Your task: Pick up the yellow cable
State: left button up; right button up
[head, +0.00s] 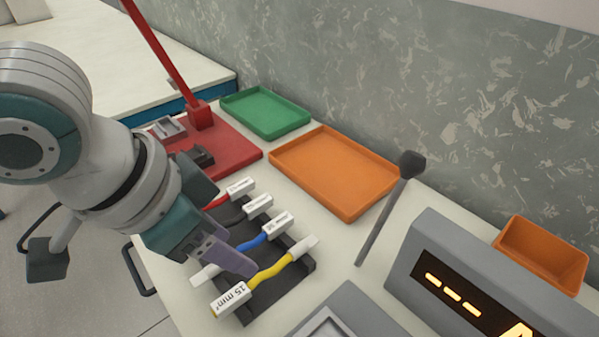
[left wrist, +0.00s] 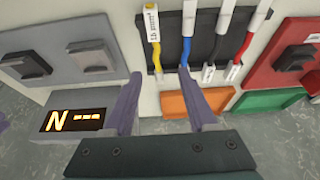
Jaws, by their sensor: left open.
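The yellow cable (head: 268,272) lies nearest in a row of cables on a black rack (head: 298,277). It has a white end labelled "15 mm²" (head: 230,299) and a plain white end (head: 305,246). My left gripper (head: 236,258) is open and empty, close to the labelled side of the yellow and blue cables. In the left wrist view, the yellow cable (left wrist: 157,58) shows between the two purple fingertips (left wrist: 160,76); its lower end is hard to make out, and its distance from the fingers is unclear. My right gripper is not in view.
Blue (head: 249,243), black and red cables lie beside the yellow one. An orange tray (head: 352,211), a green tray (head: 262,129) and a red stand (head: 241,157) are behind. A dark-headed rod (head: 377,232) and a grey display box (head: 450,235) are at right.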

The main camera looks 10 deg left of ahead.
aim_at(262, 274)
pick_arm(q)
jog(key=x, duration=0.3)
jog(key=shift+s+f+b, duration=0.1)
jog(key=shift+b, duration=0.25)
jog(key=x, duration=0.1)
jog(key=b+x, duration=0.1)
jog(key=x, duration=0.2)
jog(key=shift+s+d+f, duration=0.15)
jog(key=shift+d+f, duration=0.05)
jog(key=shift+f, duration=0.35)
jog(key=shift+c, duration=0.3)
grip_shut()
